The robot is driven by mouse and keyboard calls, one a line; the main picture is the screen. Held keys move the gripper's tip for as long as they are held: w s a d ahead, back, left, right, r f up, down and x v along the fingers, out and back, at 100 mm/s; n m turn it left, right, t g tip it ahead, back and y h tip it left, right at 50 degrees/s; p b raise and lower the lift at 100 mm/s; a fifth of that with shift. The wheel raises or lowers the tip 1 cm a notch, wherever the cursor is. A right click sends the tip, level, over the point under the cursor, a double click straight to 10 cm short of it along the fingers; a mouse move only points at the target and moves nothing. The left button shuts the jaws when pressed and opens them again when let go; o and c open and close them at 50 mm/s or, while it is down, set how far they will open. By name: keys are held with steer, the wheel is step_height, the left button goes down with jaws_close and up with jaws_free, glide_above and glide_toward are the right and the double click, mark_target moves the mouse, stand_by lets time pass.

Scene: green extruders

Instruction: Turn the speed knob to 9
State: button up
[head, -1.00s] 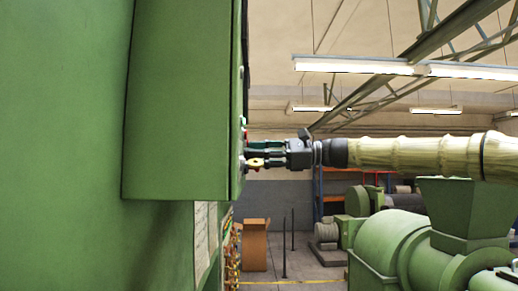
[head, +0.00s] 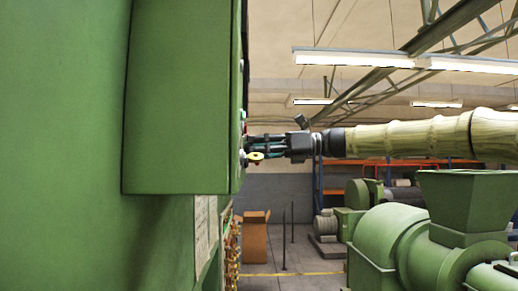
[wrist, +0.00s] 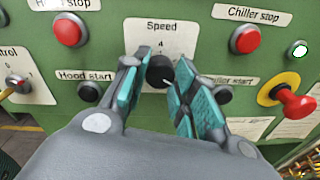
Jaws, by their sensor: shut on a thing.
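The black speed knob (wrist: 160,71) sits on a white plate marked "Speed" (wrist: 160,32) in the wrist view. A "4" is legible above the knob; other marks are hidden or too small to read. A short white line shows on the knob's lower right. My gripper (wrist: 158,75) is shut on the knob, with one teal-padded finger on each side. In the head view my gripper (head: 256,145) reaches the right-hand face of the green cabinet (head: 180,100); the knob is hidden there.
Red Hood stop (wrist: 68,32) and Chiller stop (wrist: 244,40) buttons sit above left and right. Black start buttons (wrist: 90,92) flank the fingers. A red emergency knob on yellow (wrist: 294,102) juts out at right. A green machine (head: 420,235) stands behind my arm.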

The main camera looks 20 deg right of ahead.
steer(key=shift+r+m, duration=0.2)
steer(key=shift+m, duration=0.5)
steer(key=o, duration=1)
steer(key=shift+w+f, duration=0.1)
steer(key=shift+o, duration=0.2)
steer(key=v, duration=1.2)
